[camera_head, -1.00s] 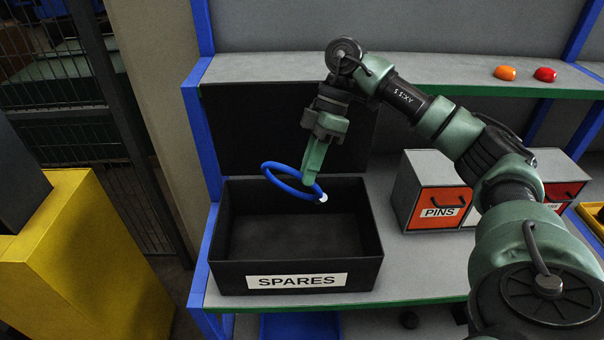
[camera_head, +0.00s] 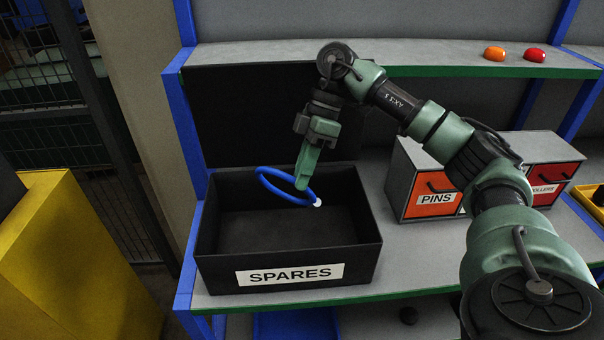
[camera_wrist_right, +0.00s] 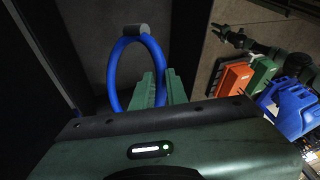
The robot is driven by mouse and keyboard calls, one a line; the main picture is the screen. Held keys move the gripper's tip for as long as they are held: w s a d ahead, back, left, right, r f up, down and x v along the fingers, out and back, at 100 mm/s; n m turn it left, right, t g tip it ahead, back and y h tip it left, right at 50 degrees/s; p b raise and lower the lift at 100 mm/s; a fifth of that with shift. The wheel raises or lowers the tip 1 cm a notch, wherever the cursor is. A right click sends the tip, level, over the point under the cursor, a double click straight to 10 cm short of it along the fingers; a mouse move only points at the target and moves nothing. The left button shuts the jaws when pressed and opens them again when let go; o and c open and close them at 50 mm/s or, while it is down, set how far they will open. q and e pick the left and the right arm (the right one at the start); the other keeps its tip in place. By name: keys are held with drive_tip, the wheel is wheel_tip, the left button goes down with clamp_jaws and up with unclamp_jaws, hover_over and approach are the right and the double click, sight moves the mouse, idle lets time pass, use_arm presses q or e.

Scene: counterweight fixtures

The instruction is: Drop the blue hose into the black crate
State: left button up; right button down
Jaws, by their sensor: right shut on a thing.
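The blue hose (camera_head: 276,172) is a loop with a white end, held at one side by my right gripper (camera_head: 303,182). My right gripper points down and is shut on the hose, over the black crate (camera_head: 215,265). The crate is open at the top and has a white "SPARES" label on its front. The hose hangs at about the height of the crate's rim, above its empty-looking floor. In the right wrist view the hose (camera_wrist_right: 113,72) loops out beside the green fingers (camera_wrist_right: 160,88), with a grey end piece at its top.
An orange "PINS" drawer unit (camera_head: 430,200) stands right of the crate on the grey bench. A shelf (camera_head: 440,58) above holds an orange and a red item (camera_head: 535,55). A yellow block (camera_head: 80,260) stands at the left.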

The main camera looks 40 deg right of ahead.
drive_tip(key=shift+r, duration=0.1)
drive_tip(key=c, duration=1.3)
unclamp_jaws()
drive_tip(key=shift+c, duration=0.2)
drive_tip(key=v, duration=0.7)
drive_tip(key=shift+d+r+b, duration=0.15)
drive_tip(key=shift+r+b, duration=0.2)
drive_tip(key=shift+b, duration=0.1)
